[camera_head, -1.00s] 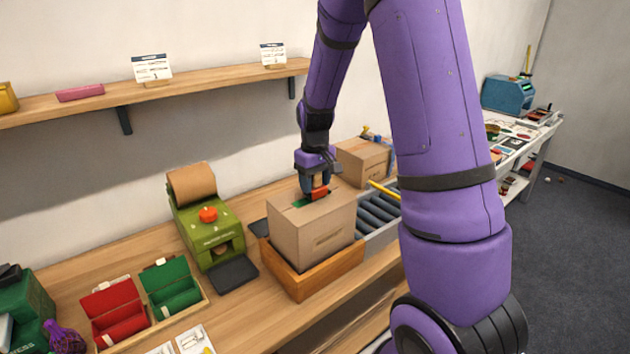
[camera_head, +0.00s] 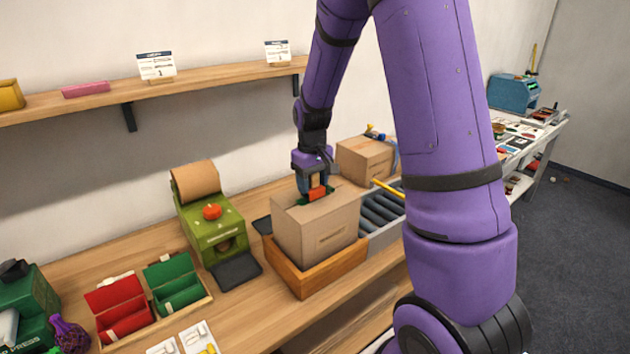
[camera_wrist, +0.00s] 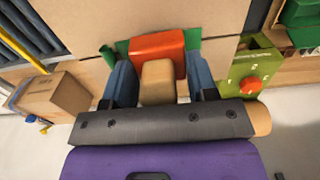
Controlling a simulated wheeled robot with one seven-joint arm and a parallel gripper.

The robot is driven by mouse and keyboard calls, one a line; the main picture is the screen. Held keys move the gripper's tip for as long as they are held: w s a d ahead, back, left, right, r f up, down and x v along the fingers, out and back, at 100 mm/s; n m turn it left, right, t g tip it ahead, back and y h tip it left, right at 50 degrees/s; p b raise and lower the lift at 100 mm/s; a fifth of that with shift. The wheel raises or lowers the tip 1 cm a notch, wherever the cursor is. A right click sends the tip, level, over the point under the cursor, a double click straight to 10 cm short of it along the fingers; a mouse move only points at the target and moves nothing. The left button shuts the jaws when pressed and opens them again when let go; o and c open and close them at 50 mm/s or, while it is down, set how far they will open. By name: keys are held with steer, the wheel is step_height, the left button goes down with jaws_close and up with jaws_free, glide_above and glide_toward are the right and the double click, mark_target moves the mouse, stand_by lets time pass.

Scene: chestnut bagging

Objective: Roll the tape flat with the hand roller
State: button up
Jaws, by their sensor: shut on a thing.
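The cardboard box (camera_head: 318,237) sits in a wooden tray (camera_head: 312,277) on the bench. A strip of green tape (camera_wrist: 194,42) lies across its top, partly hidden behind the roller. My gripper (camera_head: 314,187) is over the box top, shut on the hand roller, whose tan handle (camera_wrist: 158,82) is between the two blue fingers. The roller's orange-red head (camera_wrist: 158,48) is at the tape, and seems to touch it. The tape shows on both sides of the head in the wrist view.
Open red and green cases (camera_head: 145,300) are at the front left. A shelf (camera_head: 170,88) runs along the wall.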

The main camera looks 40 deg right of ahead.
steer(key=shift+a, duration=1.6)
steer(key=shift+s+a+f, duration=0.1)
steer(key=shift+a, duration=0.4)
steer(key=shift+d, duration=0.15)
